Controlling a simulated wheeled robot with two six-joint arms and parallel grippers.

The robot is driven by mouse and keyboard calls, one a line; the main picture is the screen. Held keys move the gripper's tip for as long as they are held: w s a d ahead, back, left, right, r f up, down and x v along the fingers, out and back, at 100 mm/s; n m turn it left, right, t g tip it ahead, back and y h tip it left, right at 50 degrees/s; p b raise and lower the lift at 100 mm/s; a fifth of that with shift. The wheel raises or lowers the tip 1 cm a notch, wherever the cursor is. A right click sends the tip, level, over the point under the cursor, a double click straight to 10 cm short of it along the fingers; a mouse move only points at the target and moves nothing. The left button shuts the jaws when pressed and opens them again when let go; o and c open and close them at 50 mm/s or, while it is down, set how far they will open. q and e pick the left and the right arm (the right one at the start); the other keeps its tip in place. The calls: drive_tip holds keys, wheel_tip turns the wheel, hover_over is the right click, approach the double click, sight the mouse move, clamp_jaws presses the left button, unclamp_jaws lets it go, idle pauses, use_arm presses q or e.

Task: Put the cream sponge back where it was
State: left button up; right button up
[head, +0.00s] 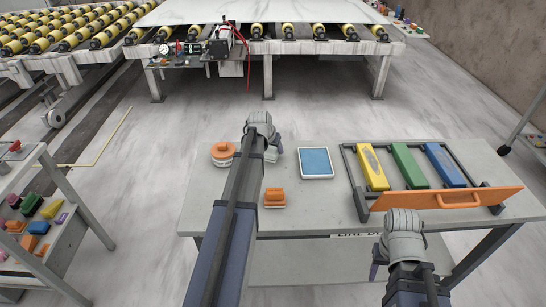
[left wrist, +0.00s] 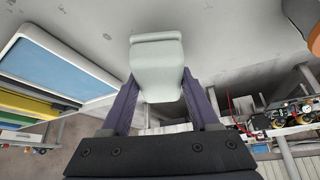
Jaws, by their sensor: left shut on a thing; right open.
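My left gripper (head: 272,141) is above the far left part of the grey table, left of the blue-topped tray. In the left wrist view it (left wrist: 157,95) is shut on a pale, off-white block with a wider lip, which I take to be the cream sponge (left wrist: 158,70). The block is between both fingers and appears clear of the table. In the head view it is mostly hidden behind my left arm. My right gripper (head: 380,260) is low in front of the table, partly hidden by its wrist, open and empty.
The grey table (head: 335,208) holds an orange round item (head: 223,150), an orange-topped block (head: 274,195), a blue-topped tray (head: 316,161), and a dark frame with yellow (head: 372,167), green (head: 408,166) and blue (head: 444,164) bars. An orange handled board (head: 440,200) stands at its front.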

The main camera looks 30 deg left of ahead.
use_arm(q)
drive_tip(key=shift+f+b, duration=0.7)
drive_tip(key=shift+f, duration=0.5)
use_arm(e)
drive_tip(key=shift+f, duration=1.2)
use_arm(q)
drive_tip(key=shift+f, duration=0.1)
drive_tip(key=shift+f, duration=0.15)
drive_tip(key=o, duration=1.2)
use_arm(e)
drive_tip(key=shift+f, duration=0.15)
use_arm(q)
drive_tip(key=shift+p+v, duration=0.65)
drive_tip(key=shift+v, duration=0.3)
drive_tip(key=p+v, duration=0.9)
drive_tip(key=v, duration=0.1)
drive_tip(key=shift+r, duration=0.3)
use_arm(e)
wheel_tip(320, 180, up, 11)
drive_tip(key=shift+f, duration=0.1)
